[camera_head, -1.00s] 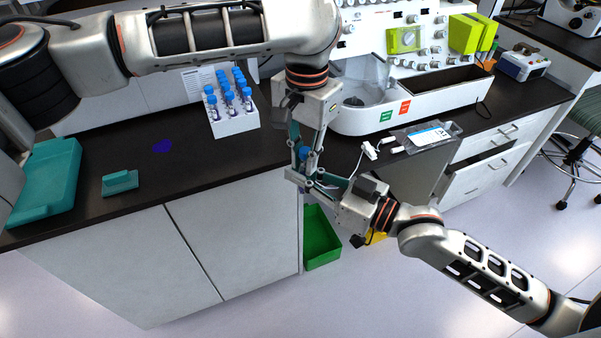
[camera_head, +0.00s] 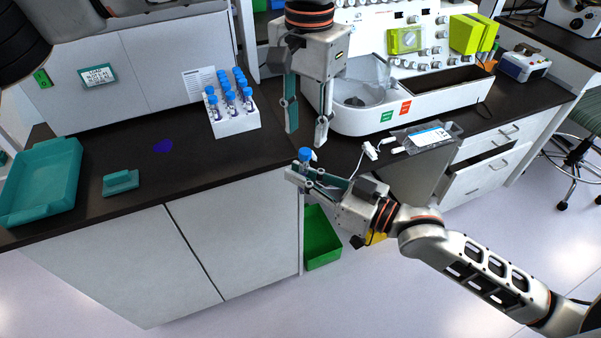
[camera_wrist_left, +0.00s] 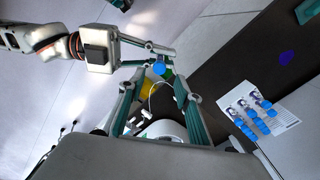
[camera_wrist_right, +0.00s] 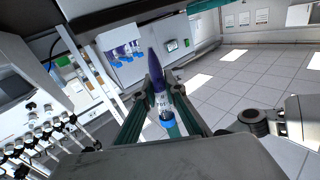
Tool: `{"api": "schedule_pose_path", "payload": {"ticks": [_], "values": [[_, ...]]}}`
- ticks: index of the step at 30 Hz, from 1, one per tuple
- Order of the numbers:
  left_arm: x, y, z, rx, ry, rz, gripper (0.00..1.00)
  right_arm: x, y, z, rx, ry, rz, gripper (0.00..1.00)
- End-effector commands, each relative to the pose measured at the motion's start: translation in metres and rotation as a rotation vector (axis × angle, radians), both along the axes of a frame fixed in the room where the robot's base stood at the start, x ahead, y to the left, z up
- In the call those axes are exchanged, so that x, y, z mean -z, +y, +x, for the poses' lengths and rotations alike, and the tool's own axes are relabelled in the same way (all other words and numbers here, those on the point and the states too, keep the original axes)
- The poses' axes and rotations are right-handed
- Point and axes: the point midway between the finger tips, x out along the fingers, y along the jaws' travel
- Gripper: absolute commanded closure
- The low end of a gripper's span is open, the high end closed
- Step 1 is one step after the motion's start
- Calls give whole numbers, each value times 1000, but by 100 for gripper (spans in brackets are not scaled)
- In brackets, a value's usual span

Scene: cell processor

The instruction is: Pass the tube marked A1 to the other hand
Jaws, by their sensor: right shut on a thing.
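My right gripper (camera_head: 303,172) is shut on a tube with a blue cap (camera_head: 305,154) and holds it upright in front of the counter edge. In the right wrist view the tube (camera_wrist_right: 161,98) sits between the fingers, with a purple tip and a printed label too small to read surely. My left gripper (camera_head: 306,132) is open and empty just above the tube, its fingers pointing down and apart. In the left wrist view the blue cap (camera_wrist_left: 158,68) shows beyond and between the open left fingers.
A white rack (camera_head: 236,125) with several blue-capped tubes stands on the black counter (camera_head: 215,160). A teal tray (camera_head: 40,185) and a small teal block (camera_head: 120,183) lie to the left. A white machine (camera_head: 365,122) stands behind my grippers. A green bin (camera_head: 322,240) is below.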

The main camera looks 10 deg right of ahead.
Motion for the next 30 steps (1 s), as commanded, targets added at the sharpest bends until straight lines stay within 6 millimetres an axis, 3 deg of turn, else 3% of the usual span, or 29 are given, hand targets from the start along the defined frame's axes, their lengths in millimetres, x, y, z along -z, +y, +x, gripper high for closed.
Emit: {"api": "schedule_pose_path", "payload": {"ticks": [6,11,14,22,30], "values": [[-30,0,0,0,-2,1,66,0,0,0,0,0,0,100],[-33,-3,-1,4,7,-13,66,0,0,0,0,0,0,100],[-21,-14,0,15,23,-59,66,0,0,0,0,0,0,100],[37,-66,9,17,86,-352,66,0,0,0,0,0,0,100],[94,-94,41,-109,92,-659,66,0,0,0,0,0,0,100]]}}
